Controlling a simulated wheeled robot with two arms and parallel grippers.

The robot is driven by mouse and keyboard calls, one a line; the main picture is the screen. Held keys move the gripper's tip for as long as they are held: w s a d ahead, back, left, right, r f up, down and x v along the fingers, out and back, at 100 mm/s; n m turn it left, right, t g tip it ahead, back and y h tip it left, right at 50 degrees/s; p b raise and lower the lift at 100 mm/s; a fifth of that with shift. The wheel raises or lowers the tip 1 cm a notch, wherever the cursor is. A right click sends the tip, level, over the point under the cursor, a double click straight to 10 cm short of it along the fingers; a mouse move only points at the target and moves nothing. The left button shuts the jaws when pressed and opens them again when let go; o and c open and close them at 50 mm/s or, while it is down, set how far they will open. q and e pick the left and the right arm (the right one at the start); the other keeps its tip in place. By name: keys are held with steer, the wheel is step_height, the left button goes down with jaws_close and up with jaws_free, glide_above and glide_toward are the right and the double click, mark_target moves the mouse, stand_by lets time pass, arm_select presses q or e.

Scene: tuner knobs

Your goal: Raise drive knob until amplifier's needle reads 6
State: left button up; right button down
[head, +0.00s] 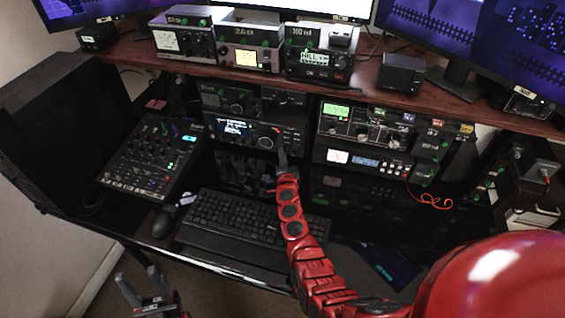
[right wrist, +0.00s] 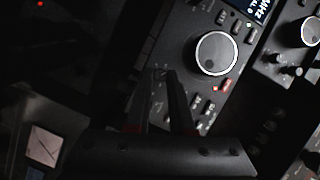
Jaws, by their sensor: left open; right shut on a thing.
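The radio (head: 235,128) with a lit screen stands on the lower shelf; its large dial (right wrist: 216,54) shows in the right wrist view. My right gripper (head: 283,158) is at the radio's right end. In the right wrist view, its fingertips (right wrist: 167,74) are shut on a small knob beside the large dial; the knob is mostly hidden, its label unreadable. The amplifier, right of the radio, has a pale meter (head: 338,156). The meter (right wrist: 45,147) shows a slanted thin needle; its numbers are too small to read. My left gripper (head: 150,296) is open and empty, low in front of the desk.
A keyboard (head: 240,216) and a mouse (head: 164,221) lie on the desk. A mixer (head: 150,160) stands at left. Boxes with meters (head: 250,58) and monitors stand on the upper shelf. Free floor shows at the lower left.

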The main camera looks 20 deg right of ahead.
steer(key=c, duration=0.8)
jaws_free()
steer(key=shift+s+a+r+p, duration=0.15)
steer(key=shift+s+p, duration=0.4)
steer(key=shift+s, duration=0.1)
steer(key=p+v, duration=0.2)
steer(key=v, duration=1.3)
steer(key=shift+a, duration=0.1)
steer(key=shift+s, duration=0.55)
